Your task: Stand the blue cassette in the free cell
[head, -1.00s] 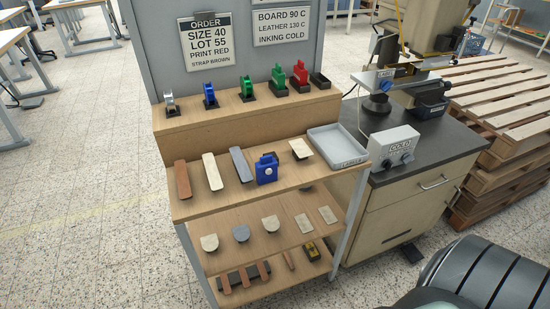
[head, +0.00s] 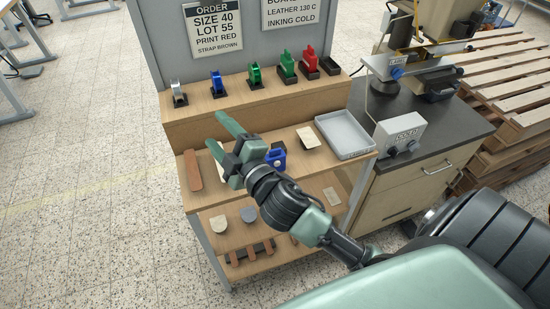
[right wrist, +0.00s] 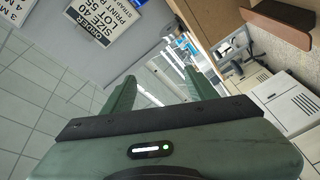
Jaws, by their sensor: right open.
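The blue cassette (head: 278,155), with a pale round mark, stands on the middle shelf, partly hidden behind my right arm. A black cell (head: 328,66) at the right end of the top ledge is empty. My right gripper (head: 216,130) is open and empty, above the middle shelf and left of the cassette, its fingers pointing up-left. In the right wrist view its two fingers (right wrist: 160,88) are spread with nothing between them; neither the cassette nor the free cell shows there. My left gripper is not in view.
The top ledge holds silver (head: 178,92), blue (head: 217,82), green (head: 254,73) and red (head: 309,58) items in holders. A grey tray (head: 345,135) and a cream piece (head: 308,138) lie right of the cassette. A brown strip (head: 193,170) lies at left. A bench stands right.

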